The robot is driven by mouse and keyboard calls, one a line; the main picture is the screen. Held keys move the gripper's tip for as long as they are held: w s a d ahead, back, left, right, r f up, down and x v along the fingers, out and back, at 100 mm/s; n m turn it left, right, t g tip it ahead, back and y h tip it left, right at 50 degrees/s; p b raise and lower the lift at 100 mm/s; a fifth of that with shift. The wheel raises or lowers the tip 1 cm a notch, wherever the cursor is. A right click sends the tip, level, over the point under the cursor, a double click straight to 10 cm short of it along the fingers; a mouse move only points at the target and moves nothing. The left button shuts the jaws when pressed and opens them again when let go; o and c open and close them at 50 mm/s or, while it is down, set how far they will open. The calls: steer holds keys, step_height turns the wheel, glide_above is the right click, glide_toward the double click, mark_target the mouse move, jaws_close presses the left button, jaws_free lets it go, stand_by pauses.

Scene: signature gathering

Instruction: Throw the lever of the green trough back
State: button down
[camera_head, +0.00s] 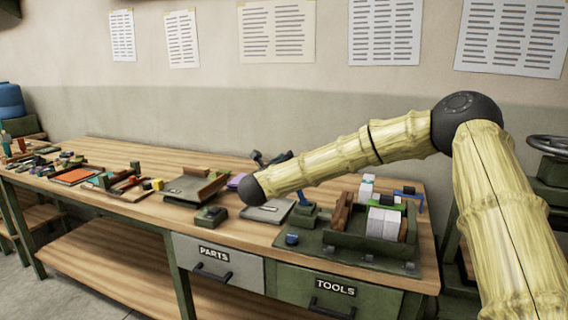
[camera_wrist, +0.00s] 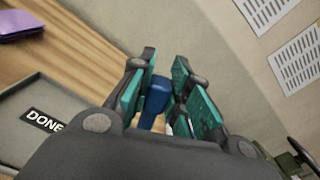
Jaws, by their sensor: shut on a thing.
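The green trough (camera_head: 352,246) stands at the right end of the bench, with white blocks (camera_head: 384,223) between brown boards in it. My gripper (camera_wrist: 164,72) has its teal-padded fingers around a blue lever handle (camera_wrist: 156,98) in the wrist view and is shut on it. The handle's lower end and its mount are hidden behind my wrist. In the head view my bamboo-like forearm crosses in front, hiding much of the gripper and the handle. A blue-grey upright part (camera_head: 304,211) shows below my forearm, at the trough's left end.
A grey tray (camera_head: 268,212) lies left of the trough; its DONE label (camera_wrist: 43,120) shows in the wrist view. A purple stack (camera_wrist: 22,22) lies beyond it. A green tray (camera_head: 192,190) and small parts fill the bench's left. A handwheel (camera_head: 550,146) stands at the far right.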

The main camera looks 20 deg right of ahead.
steer(key=c, duration=1.3)
jaws_free()
steer(key=shift+a, duration=0.15)
steer(key=v, duration=1.1)
steer(key=shift+s+a, duration=0.2)
steer(key=shift+s, duration=0.2)
steer(key=shift+a, duration=0.1)
